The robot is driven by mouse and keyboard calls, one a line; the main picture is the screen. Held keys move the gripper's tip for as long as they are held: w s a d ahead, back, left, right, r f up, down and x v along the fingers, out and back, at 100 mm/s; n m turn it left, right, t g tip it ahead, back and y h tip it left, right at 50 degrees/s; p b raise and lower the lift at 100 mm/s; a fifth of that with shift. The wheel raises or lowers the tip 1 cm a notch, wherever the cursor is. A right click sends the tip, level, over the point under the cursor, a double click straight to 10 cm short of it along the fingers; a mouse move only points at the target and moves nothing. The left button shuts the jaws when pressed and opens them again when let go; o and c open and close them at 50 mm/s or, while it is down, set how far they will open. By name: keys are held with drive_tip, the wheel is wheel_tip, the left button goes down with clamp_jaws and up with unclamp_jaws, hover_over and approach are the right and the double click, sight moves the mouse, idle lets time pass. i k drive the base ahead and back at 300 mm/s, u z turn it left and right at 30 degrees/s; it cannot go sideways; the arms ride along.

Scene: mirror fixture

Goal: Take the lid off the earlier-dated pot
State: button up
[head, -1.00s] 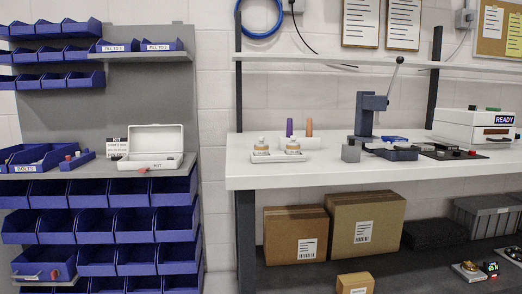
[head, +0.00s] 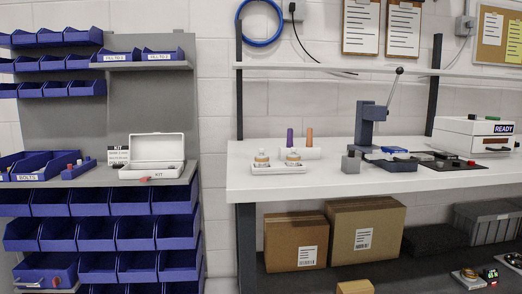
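Two small lidded pots stand side by side in a white tray (head: 278,169) on the left end of the white workbench. The left pot (head: 261,160) and the right pot (head: 293,158) look alike, with tan bodies and pale lids, both upright. Their dates are too small to read here, so I cannot tell which is earlier. Both lids appear to be on. My gripper is not in view.
Behind the tray, a white holder (head: 313,153) carries a purple and an orange handle. A blue lever press (head: 370,125) and a grey block (head: 351,164) stand to the right. A shelf (head: 340,67) runs above. A bin rack with an open white case (head: 157,152) is left.

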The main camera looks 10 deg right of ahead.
sight(261, 150)
drive_tip(key=z, duration=1.8)
drive_tip(key=i, duration=1.65)
drive_tip(key=u, duration=3.4)
